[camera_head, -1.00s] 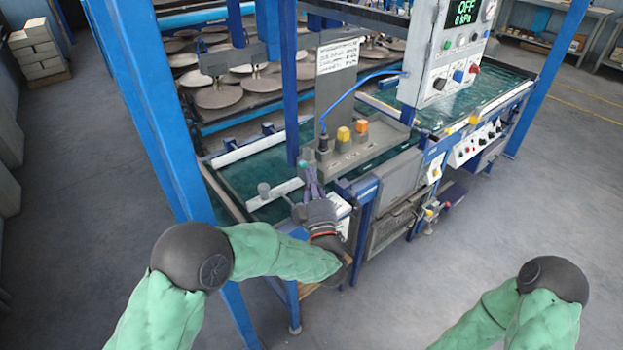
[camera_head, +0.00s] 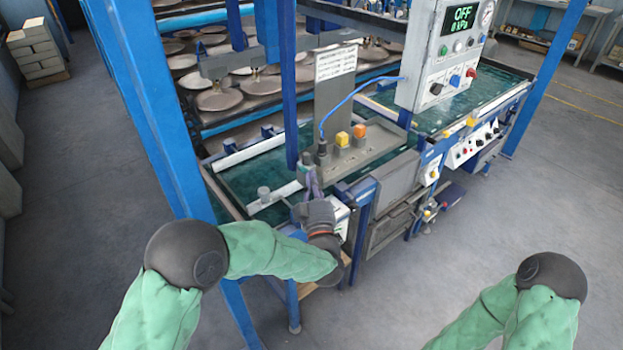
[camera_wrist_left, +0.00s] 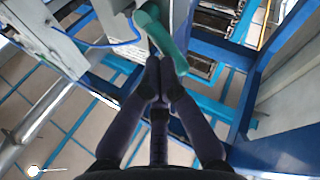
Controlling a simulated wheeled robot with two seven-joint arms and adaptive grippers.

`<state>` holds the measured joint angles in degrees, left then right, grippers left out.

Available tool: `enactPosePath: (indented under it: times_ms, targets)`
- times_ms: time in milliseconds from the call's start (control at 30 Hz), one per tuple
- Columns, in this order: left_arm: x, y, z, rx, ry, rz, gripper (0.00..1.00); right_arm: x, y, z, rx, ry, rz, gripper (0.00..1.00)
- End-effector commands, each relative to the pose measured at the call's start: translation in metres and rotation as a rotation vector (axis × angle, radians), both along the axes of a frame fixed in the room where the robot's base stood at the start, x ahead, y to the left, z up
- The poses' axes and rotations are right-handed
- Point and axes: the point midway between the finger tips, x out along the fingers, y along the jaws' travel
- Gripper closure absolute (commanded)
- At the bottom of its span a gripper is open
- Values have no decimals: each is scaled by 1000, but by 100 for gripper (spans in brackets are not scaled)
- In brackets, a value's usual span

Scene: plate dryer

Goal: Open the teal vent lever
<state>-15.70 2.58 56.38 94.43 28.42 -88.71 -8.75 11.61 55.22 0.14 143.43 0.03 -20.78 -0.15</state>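The teal vent lever shows best in the left wrist view (camera_wrist_left: 158,32), as a rounded bar slanting past my fingertips. My right gripper is out of the picture.
The grey box with yellow and orange buttons (camera_head: 352,137) and a blue hose (camera_head: 352,98) stands close to the gripper. A blue post (camera_head: 290,80) rises behind it. The control panel (camera_head: 447,65) reads OFF. Open floor (camera_head: 420,290) lies in front.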

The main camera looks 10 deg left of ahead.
Motion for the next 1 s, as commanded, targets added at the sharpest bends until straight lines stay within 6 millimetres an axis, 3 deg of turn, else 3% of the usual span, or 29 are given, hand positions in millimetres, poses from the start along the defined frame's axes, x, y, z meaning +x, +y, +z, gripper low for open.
enactPosePath:
  times_ms: [500, 1000]
  targets:
    - [9, -7, 15, 200, 256, 0, 100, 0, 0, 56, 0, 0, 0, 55]
    - [15, -12, 12, 254, 325, 0, 100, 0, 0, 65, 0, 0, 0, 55]
